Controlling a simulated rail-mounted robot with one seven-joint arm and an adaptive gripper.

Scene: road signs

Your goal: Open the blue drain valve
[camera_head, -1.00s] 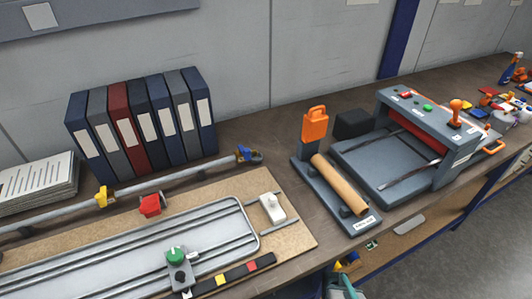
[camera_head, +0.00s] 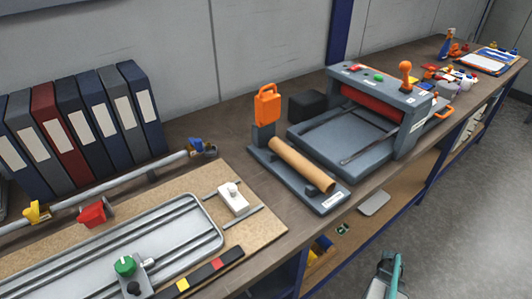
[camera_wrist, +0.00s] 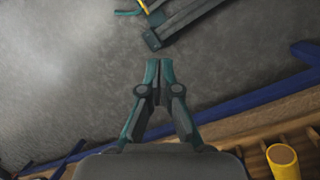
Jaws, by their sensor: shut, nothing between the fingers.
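The blue valve (camera_head: 203,146) sits at the right end of a grey pipe along the back of the workbench, beside the row of binders. A yellow valve (camera_head: 37,212) and a red valve (camera_head: 92,214) are farther left on the same pipe line. My gripper (camera_wrist: 158,64) points over grey floor in the wrist view, its teal fingertips together and empty. In the head view, a teal and grey part of it shows at the bottom edge, off the bench front and far from the blue valve. The blue valve does not show in the wrist view.
A metal tray (camera_head: 130,240) on a tan board, with a green knob (camera_head: 125,265), lies in front of the pipe. A stand with a brown roll (camera_head: 300,165) and orange lever (camera_head: 267,103), and a grey press (camera_head: 375,115), stand to the right. A blue beam (camera_wrist: 245,105) runs beside my gripper.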

